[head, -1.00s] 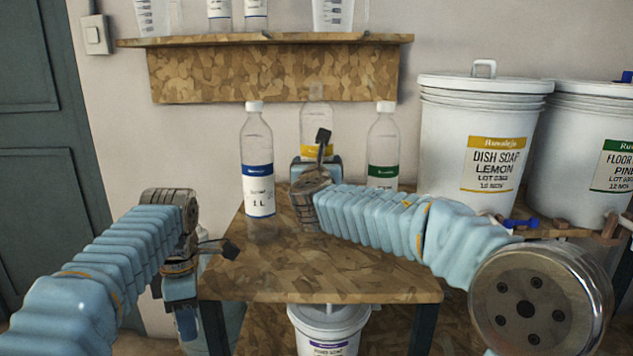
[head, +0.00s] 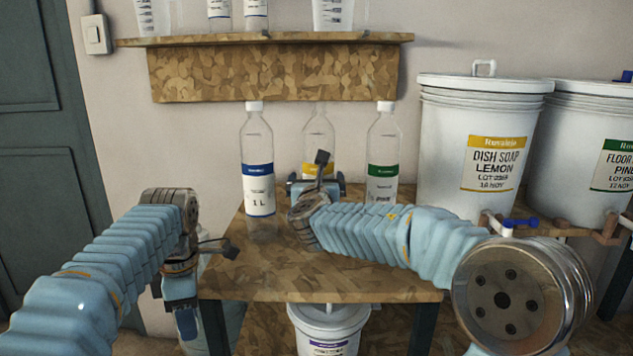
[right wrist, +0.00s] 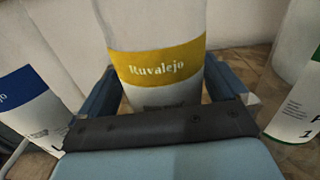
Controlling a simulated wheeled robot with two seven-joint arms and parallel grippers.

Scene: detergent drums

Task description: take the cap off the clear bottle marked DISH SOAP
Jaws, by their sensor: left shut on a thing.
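The clear bottle with the yellow label (head: 319,140) stands at the back of the small table, between two capped bottles. I see no white cap at its top; its lower part is hidden by my right gripper. I cannot read DISH SOAP on it. My right gripper (head: 316,184) has its fingers on either side of this bottle, which fills the right wrist view (right wrist: 155,60); whether they press on it is unclear. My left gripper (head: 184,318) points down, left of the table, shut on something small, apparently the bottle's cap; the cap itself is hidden.
A blue-label bottle (head: 258,150) and a green-label bottle (head: 384,150), both white-capped, flank the middle bottle closely. White drums (head: 475,130) stand to the right. A shelf (head: 280,75) hangs above. The table's front (head: 320,285) is clear.

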